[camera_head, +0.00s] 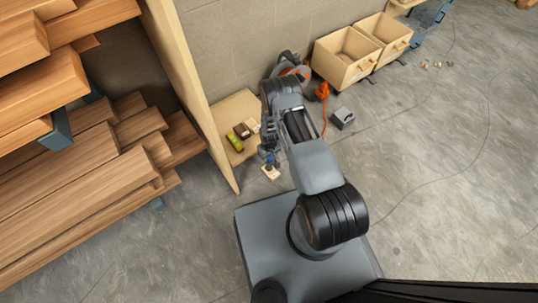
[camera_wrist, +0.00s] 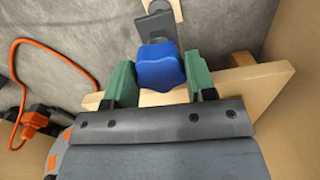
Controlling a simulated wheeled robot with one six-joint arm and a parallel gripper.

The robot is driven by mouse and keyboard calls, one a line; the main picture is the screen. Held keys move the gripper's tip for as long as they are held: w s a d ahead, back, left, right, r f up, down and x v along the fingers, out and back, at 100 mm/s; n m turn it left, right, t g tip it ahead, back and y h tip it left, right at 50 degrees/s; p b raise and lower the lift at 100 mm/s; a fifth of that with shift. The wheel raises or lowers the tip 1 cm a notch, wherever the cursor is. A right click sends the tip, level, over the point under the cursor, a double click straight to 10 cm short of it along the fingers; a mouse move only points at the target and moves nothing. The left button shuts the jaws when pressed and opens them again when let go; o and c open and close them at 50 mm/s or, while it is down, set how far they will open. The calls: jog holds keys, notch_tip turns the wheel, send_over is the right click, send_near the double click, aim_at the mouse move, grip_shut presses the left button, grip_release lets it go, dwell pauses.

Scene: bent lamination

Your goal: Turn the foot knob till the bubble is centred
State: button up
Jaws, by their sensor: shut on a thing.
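The blue foot knob (camera_wrist: 160,68) is lobed and sits between the two green fingers of my gripper (camera_wrist: 160,78) in the wrist view. My gripper is shut on it. A grey metal piece (camera_wrist: 155,27) and a pale wood strip (camera_wrist: 178,8) lie beyond the knob. In the head view my gripper (camera_head: 268,158) is at the front edge of a pale wooden board, above a small pale pad (camera_head: 271,172). A small yellow-green block, perhaps the level (camera_head: 234,141), lies on the board. Its bubble is too small to make out.
The pale board (camera_head: 238,107) stands against a tall wooden panel (camera_head: 185,85). Stacked planks (camera_head: 85,165) fill the left. Two open wooden bins (camera_head: 345,57) stand at the back. A grey box (camera_head: 342,118) and an orange cable (camera_head: 324,110) are right of my arm. The right floor is mostly clear.

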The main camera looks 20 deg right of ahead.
jog(key=m+b, duration=0.2)
jog(key=m, duration=0.3)
jog(key=shift+f+m, duration=0.1)
jog(key=shift+m, duration=0.3)
jog(key=m+b, duration=0.1)
jog(key=m, duration=0.4)
jog(key=shift+m, duration=0.4)
jog(key=shift+s, duration=0.1)
dwell(0.4)
jog(key=o, duration=0.9)
notch_tip(320, 180, up, 14)
jog(key=p, duration=0.5)
jog(key=shift+p, duration=0.35)
